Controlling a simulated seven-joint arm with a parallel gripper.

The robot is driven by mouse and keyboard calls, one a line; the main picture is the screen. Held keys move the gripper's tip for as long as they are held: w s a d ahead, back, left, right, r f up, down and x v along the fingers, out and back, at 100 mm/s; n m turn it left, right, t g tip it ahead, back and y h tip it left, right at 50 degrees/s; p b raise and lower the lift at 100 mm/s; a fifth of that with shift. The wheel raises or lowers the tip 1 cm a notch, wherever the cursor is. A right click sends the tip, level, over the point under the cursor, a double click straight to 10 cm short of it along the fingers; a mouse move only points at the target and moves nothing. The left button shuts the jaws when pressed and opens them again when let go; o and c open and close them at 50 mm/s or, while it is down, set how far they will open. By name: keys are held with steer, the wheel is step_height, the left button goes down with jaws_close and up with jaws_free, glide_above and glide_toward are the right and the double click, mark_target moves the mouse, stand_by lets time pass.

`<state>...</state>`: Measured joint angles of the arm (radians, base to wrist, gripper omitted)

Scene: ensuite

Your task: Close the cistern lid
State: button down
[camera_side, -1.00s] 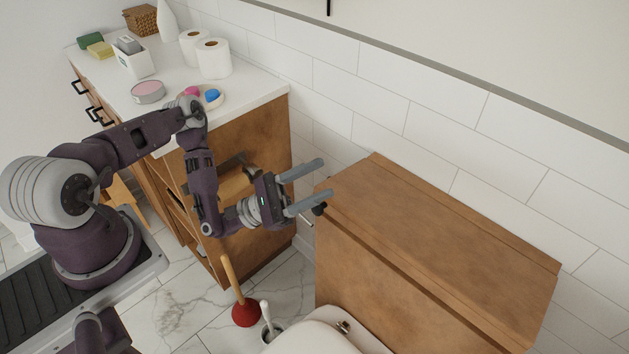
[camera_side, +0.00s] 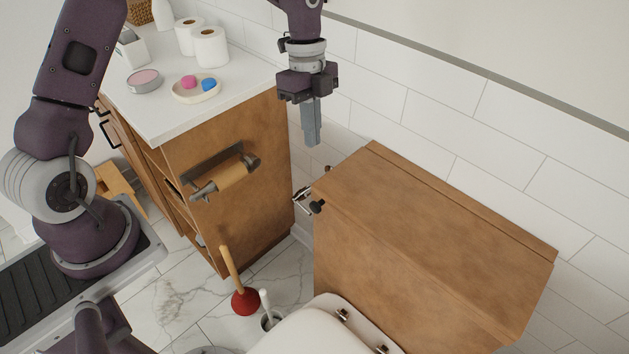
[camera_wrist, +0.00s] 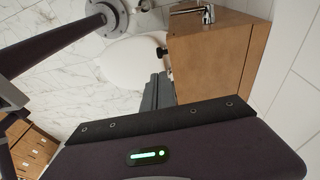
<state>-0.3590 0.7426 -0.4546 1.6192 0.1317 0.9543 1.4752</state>
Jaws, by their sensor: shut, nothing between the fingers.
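The wooden cistern (camera_side: 350,255) stands at the right of the side view. Its brown wooden lid (camera_side: 430,235) lies flat across the top, with no clear gap at its front edge. A narrow strip of wood runs along the back against the wall. My gripper (camera_side: 313,140) points down with its fingers together and empty. It is above and left of the lid's near-left corner in the picture, apart from it. In the wrist view the fingers (camera_wrist: 158,92) are shut, with the wooden cistern (camera_wrist: 218,62) beyond them.
A metal fitting with a black knob (camera_side: 316,207) sticks out at the cistern's left. The white toilet seat (camera_side: 315,335) is in front. A wooden cabinet (camera_side: 225,140) with a paper-roll holder (camera_side: 225,178) stands left. A plunger (camera_side: 245,300) is on the floor. The tiled wall (camera_side: 430,110) is behind.

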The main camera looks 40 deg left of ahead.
glide_above(312, 204)
steer(key=w, duration=0.1)
steer(key=f, duration=1.1)
steer(key=shift+w+a+f, duration=0.15)
steer(key=shift+a+f, duration=0.1)
steer(key=shift+s+a+x, duration=0.1)
steer(key=shift+a+x, duration=0.05)
steer(key=shift+x, duration=0.75)
steer(key=shift+s+a+x, duration=0.15)
steer(key=shift+a+x, duration=0.05)
steer(key=shift+x, duration=0.65)
